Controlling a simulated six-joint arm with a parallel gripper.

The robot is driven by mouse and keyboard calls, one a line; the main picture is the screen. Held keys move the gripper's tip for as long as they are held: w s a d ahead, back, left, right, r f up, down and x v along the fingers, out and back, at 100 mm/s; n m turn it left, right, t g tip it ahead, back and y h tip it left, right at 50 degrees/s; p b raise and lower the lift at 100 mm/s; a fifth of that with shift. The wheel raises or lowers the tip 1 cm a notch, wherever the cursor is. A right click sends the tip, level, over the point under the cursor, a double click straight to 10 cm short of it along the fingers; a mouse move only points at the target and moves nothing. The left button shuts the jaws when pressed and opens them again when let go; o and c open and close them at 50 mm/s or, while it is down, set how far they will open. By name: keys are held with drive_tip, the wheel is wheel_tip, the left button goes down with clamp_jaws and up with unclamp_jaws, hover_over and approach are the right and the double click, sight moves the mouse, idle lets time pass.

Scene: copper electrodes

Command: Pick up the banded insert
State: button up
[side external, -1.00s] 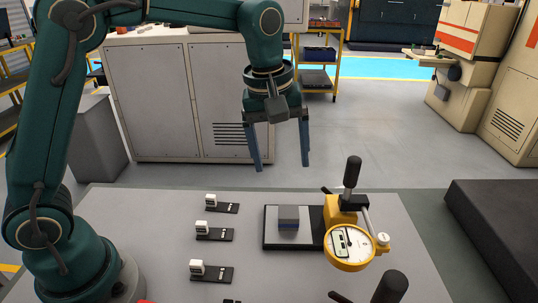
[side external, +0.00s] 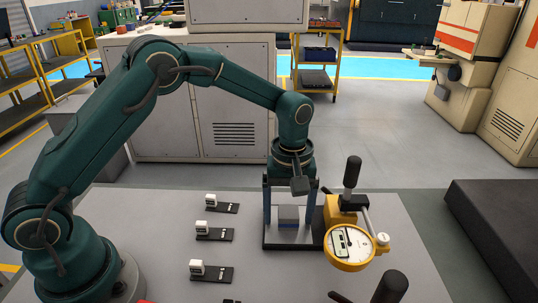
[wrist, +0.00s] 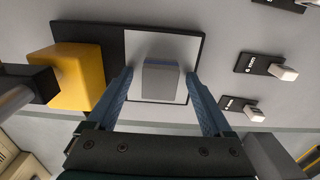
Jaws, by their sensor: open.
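The banded insert (side external: 288,216) is a small grey block with a blue band. It rests on a pale plate with a dark border (side external: 271,240), beside the yellow dial gauge. It also shows in the wrist view (wrist: 160,81). My gripper (side external: 289,226) is open and pointing down over the plate, with one finger on each side of the insert. In the wrist view the blue fingers (wrist: 160,73) straddle the block with a visible gap on both sides. Nothing is held.
The yellow dial gauge (side external: 349,248) with its black-handled post stands just right of the plate, close to my right finger. Several small white pieces on black label plates (side external: 214,234) stand in a column to the left. The table between them and the plate is clear.

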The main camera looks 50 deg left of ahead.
clamp_jaws()
drive_tip(key=shift+r, duration=0.1)
